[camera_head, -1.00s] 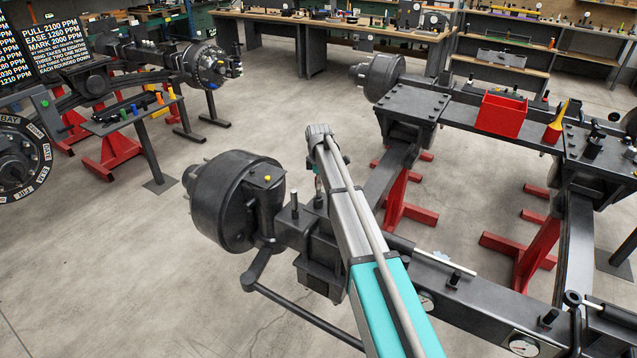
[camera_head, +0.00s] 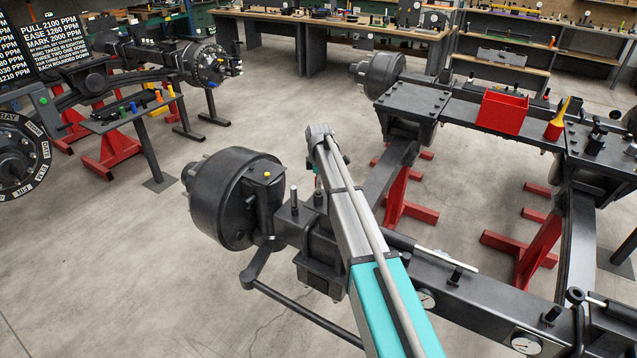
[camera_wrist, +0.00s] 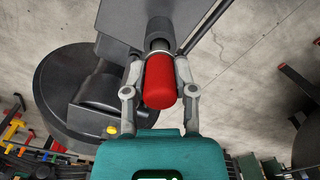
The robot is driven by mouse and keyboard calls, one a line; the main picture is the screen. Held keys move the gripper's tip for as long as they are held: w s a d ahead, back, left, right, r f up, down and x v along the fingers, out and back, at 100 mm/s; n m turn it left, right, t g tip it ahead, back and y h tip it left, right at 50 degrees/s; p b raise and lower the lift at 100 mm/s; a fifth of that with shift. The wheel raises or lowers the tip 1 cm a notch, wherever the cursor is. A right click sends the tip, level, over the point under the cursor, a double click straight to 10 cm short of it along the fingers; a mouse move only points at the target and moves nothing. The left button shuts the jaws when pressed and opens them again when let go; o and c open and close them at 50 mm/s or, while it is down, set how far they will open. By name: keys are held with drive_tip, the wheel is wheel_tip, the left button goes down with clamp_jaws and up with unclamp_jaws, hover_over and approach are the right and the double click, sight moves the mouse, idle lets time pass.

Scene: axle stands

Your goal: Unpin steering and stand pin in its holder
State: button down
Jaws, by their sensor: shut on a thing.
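A pin with a thick red grip (camera_wrist: 160,82) shows in the middle of the wrist view. My gripper (camera_wrist: 160,62) is shut on it, with a finger on each side of the grip. Beyond the grip is a dark collar over the grey axle end; I cannot tell how deep the pin sits. The steering end with its dark drum (camera_head: 222,200) is at the left of the axle beam (camera_head: 470,300) in the head view. There my arm hides most of the gripper and the pin. I cannot make out which thing is the pin's holder.
A metal post (camera_head: 294,200) rises beside my arm's end. A dark tie rod (camera_head: 305,318) runs low from the drum. A red bin (camera_head: 502,112) and a yellow funnel-like thing (camera_head: 558,120) stand on the frame behind. Open floor lies at left.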

drive_tip(key=shift+f+b, duration=0.85)
drive_tip(key=shift+f, duration=0.1)
drive_tip(key=shift+c, duration=1.7)
unclamp_jaws()
drive_tip(key=shift+r, duration=0.2)
wheel_tip(320, 180, up, 11)
drive_tip(key=p, duration=1.1)
drive_tip(key=shift+r+p, duration=0.15)
drive_tip(key=shift+p, duration=0.2)
drive_tip(key=s+d+f+b, duration=0.2)
drive_tip(key=s+d, duration=0.4)
drive_tip(key=d, duration=0.3)
drive_tip(key=shift+s+d, duration=0.15)
drive_tip(key=shift+s, duration=0.25)
